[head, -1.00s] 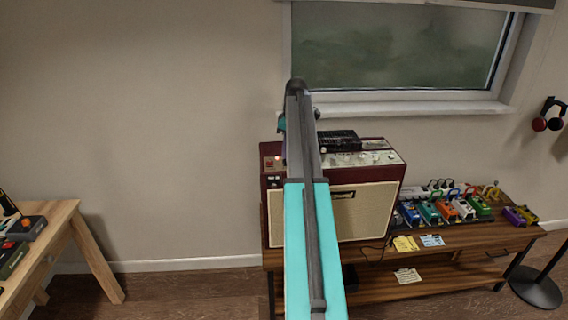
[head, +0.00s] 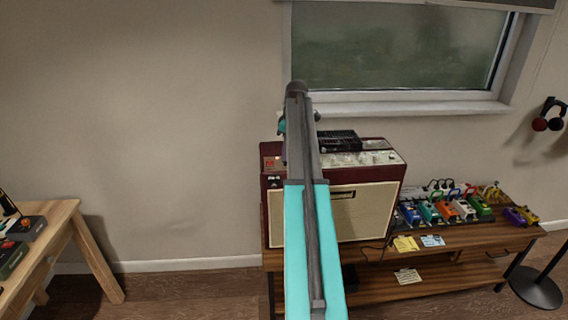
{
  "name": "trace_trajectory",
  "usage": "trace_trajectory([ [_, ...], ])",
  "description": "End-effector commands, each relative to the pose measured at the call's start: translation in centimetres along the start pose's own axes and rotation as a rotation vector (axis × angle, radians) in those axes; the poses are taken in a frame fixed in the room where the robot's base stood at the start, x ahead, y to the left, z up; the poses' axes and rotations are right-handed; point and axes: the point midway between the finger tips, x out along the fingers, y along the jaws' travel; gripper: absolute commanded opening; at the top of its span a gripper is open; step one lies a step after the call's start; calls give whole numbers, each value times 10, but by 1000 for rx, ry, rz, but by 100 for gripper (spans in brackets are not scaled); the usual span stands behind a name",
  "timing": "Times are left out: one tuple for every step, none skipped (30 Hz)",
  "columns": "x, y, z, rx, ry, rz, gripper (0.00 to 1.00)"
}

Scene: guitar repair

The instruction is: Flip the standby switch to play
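A dark red guitar amplifier (head: 361,209) with a cream front stands on a wooden bench. Its light control panel (head: 362,159) with knobs runs along the top front edge. A small red spot (head: 270,163) shows at the panel's left end. I cannot make out the standby switch; it is too small or hidden behind my arm. My arm reaches forward over the left part of the amplifier. My gripper is hidden behind the arm, so I cannot see its fingers or whether it touches the panel.
A black box (head: 338,140) sits on the amplifier's top. Several colourful pedals (head: 463,208) stand on the bench (head: 440,240) to the right, with paper notes in front. A window sill (head: 410,107) is above and behind. A wooden table (head: 55,225) stands at the far left.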

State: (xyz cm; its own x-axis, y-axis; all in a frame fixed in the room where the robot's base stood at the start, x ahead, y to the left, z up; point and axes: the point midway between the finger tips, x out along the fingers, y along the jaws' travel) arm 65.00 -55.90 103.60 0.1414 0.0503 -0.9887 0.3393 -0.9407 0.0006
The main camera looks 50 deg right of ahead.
Motion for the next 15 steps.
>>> trace_trajectory([
  [1,0,1,0,-1,-1,0],
  [2,0,1,0,-1,-1,0],
  [2,0,1,0,-1,-1,0],
  [2,0,1,0,-1,-1,0],
  [3,0,1,0,-1,-1,0],
  [3,0,1,0,-2,-2,0],
  [4,0,1,1,-2,-2,0],
  [4,0,1,1,-2,-2,0],
  [4,0,1,1,-2,-2,0],
  [4,0,1,1,-2,-2,0],
  [3,0,1,1,-2,-2,0],
  [2,0,1,1,-3,-2,0],
  [2,0,1,1,-3,-2,0],
  [0,0,1,1,-3,-2,0],
  [-2,0,1,1,-3,-2,0],
])
